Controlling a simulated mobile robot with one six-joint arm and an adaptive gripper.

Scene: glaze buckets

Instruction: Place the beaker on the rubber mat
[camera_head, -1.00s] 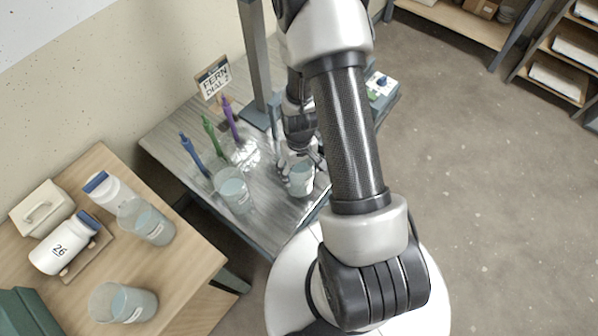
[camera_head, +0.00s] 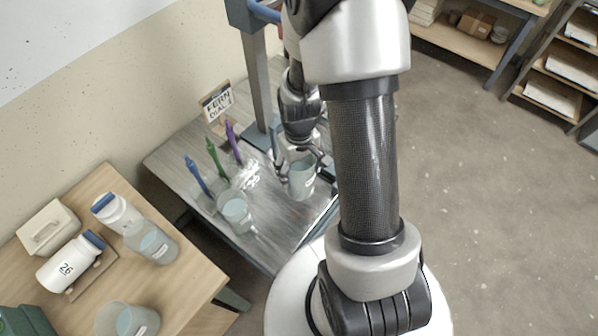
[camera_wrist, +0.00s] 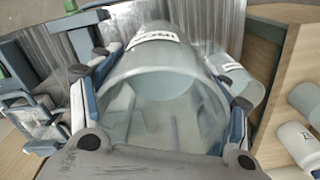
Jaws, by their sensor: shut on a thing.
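My gripper (camera_head: 301,160) is shut on a clear beaker (camera_head: 302,182) with pale liquid and a white label. It holds the beaker over the grey table (camera_head: 180,160). In the wrist view the same beaker (camera_wrist: 160,85) lies between both fingers, its rim towards the camera. Its base is hard to see, so I cannot tell how high it hangs. A second beaker (camera_head: 235,212) stands on the grey table to the left; it also shows in the wrist view (camera_wrist: 236,78). I cannot pick out a rubber mat for certain.
Blue, green and purple upright tools (camera_head: 212,160) and a sign (camera_head: 217,103) stand on the grey table, near a post (camera_head: 257,85). The wooden table (camera_head: 195,285) at left holds white jars (camera_head: 70,262), a beaker (camera_head: 150,243) and another beaker (camera_head: 128,320). Floor at right is clear.

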